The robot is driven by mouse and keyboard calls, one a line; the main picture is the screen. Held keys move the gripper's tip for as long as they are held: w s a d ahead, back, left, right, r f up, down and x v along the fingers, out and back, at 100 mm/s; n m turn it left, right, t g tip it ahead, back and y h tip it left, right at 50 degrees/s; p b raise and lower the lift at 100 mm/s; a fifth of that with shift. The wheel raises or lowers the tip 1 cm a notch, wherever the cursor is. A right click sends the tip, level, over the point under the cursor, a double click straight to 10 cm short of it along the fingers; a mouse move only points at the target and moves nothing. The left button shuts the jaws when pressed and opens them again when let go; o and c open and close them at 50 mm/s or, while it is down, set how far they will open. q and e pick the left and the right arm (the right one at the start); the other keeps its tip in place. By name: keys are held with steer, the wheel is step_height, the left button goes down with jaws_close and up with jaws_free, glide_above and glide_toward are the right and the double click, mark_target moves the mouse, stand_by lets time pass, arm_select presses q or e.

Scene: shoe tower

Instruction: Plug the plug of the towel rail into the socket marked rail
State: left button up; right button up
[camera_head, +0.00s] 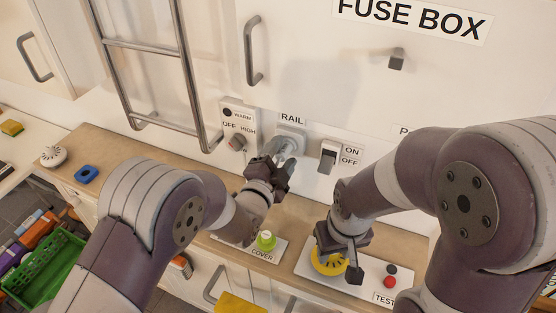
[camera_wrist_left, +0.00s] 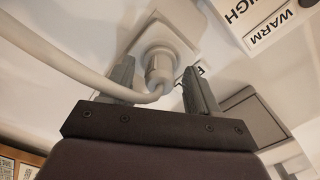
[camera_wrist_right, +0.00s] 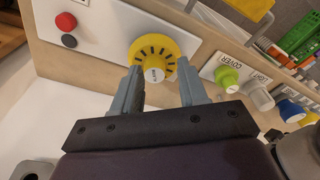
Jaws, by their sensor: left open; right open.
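The socket (camera_head: 290,137) marked RAIL is on the wall, with the label (camera_head: 292,119) above it. The pale grey plug (camera_head: 285,149) is at the socket's face and appears seated in it. In the left wrist view the plug (camera_wrist_left: 158,68) points into the square socket plate (camera_wrist_left: 176,32), and its cord (camera_wrist_left: 70,62) curves off to the left. My left gripper (camera_head: 272,168) is open, one finger on each side of the plug, apart from it as far as I can see. My right gripper (camera_head: 345,262) is open over the yellow round knob (camera_wrist_right: 155,50).
The metal towel rail (camera_head: 155,45) hangs at upper left. The WARM/HIGH/OFF control (camera_head: 238,135) and ON/OFF switch (camera_head: 328,155) flank the socket. A green COVER knob (camera_head: 265,240) and red test button (camera_head: 389,281) are on the counter plates. A green crate (camera_head: 45,270) stands lower left.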

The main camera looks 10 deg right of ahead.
arm_select(q)
steer(key=shift+s+a+f, duration=0.1)
steer(key=shift+s+a, duration=0.15)
steer(key=shift+s, duration=0.1)
arm_select(e)
steer(key=shift+f, duration=0.15)
arm_select(q)
steer(key=b+v, duration=0.2)
steer(key=v, duration=0.9)
steer(key=shift+s+a, duration=0.25)
steer(key=shift+s, duration=0.05)
arm_select(e)
steer(key=shift+f, duration=0.85)
